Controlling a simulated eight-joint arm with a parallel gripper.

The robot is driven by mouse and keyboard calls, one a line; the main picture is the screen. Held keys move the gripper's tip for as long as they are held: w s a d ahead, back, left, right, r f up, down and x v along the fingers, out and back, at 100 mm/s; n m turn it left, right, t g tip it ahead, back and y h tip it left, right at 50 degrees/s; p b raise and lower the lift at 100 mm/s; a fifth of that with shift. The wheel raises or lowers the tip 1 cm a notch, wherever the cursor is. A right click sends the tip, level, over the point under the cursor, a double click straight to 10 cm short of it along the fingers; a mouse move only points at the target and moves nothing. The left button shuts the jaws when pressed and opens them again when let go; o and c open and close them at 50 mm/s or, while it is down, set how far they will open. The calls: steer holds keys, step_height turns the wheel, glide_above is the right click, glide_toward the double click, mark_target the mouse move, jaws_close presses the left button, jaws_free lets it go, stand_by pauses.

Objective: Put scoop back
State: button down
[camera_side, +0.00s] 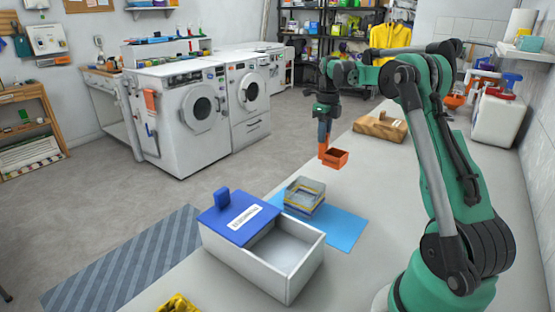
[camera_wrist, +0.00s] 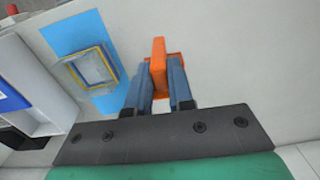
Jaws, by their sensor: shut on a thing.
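The orange scoop (camera_side: 335,158) hangs in the air in my gripper (camera_side: 325,138), above the counter and to the right of the clear container. In the wrist view the scoop (camera_wrist: 158,55) sits between the two blue fingers of my gripper (camera_wrist: 165,80), which are shut on it. A clear square container with a yellowish band (camera_side: 304,197) stands on a blue mat (camera_side: 345,232); it also shows in the wrist view (camera_wrist: 90,68). A white box (camera_side: 290,268) has a blue labelled lid (camera_side: 228,216) over its left part. The right part of the box is open and looks empty.
A wooden block (camera_side: 380,126) lies farther back on the counter (camera_side: 375,185). Something yellow (camera_side: 175,304) is at the front edge of the view. A striped grey mat (camera_side: 130,262) is at the left.

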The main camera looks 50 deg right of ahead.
mark_target(323, 152)
steer(key=shift+f, duration=2.9)
steer(key=shift+f, duration=0.25)
steer(key=c, duration=0.7)
jaws_free()
